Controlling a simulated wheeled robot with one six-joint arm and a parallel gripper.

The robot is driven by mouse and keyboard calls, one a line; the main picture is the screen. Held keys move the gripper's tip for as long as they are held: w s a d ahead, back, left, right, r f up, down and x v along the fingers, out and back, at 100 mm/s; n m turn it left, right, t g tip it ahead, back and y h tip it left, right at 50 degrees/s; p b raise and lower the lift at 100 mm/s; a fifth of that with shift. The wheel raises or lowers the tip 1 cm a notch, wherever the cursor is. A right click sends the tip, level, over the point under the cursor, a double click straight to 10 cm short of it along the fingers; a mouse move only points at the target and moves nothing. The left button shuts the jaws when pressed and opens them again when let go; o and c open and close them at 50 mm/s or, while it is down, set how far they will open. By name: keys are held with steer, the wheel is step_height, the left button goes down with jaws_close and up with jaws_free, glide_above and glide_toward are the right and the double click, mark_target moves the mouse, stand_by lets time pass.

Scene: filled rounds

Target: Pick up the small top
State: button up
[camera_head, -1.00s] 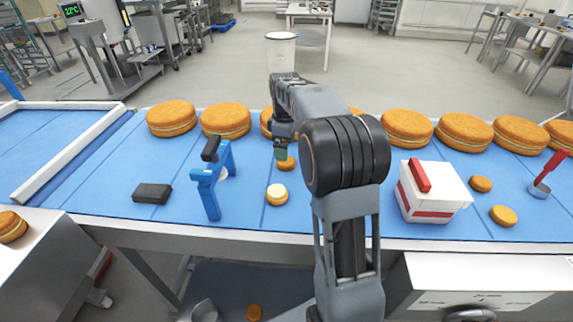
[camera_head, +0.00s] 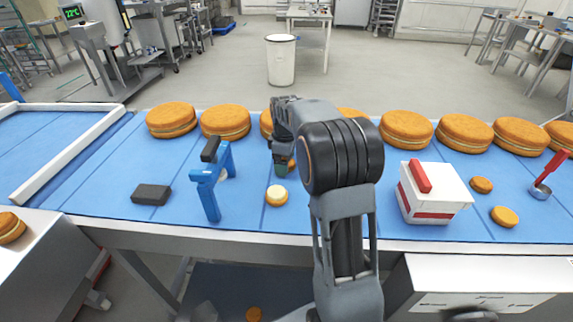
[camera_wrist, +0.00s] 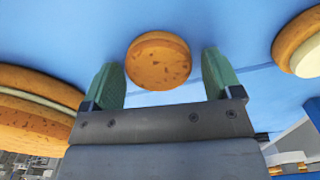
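The small top (camera_wrist: 158,62), a small round orange-brown cake piece, lies on the blue belt. In the wrist view it sits between and just beyond the two green fingertips of my gripper (camera_wrist: 162,76), with a gap on each side. The fingers are apart and hold nothing. In the head view my gripper (camera_head: 281,167) hangs low over the belt and hides most of the small top; only a bit of its edge (camera_head: 291,163) shows. A small cream-topped round (camera_head: 277,196) lies nearer the front edge, and it shows at the upper right of the wrist view (camera_wrist: 300,45).
Large filled rounds (camera_head: 225,123) line the back of the belt (camera_head: 110,170). A blue stand (camera_head: 208,190) and a dark block (camera_head: 151,194) are at left. A white-red box (camera_head: 432,193), small rounds (camera_head: 504,216) and a red-handled scoop (camera_head: 541,193) are at right.

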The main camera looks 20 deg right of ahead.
steer(key=c, duration=0.5)
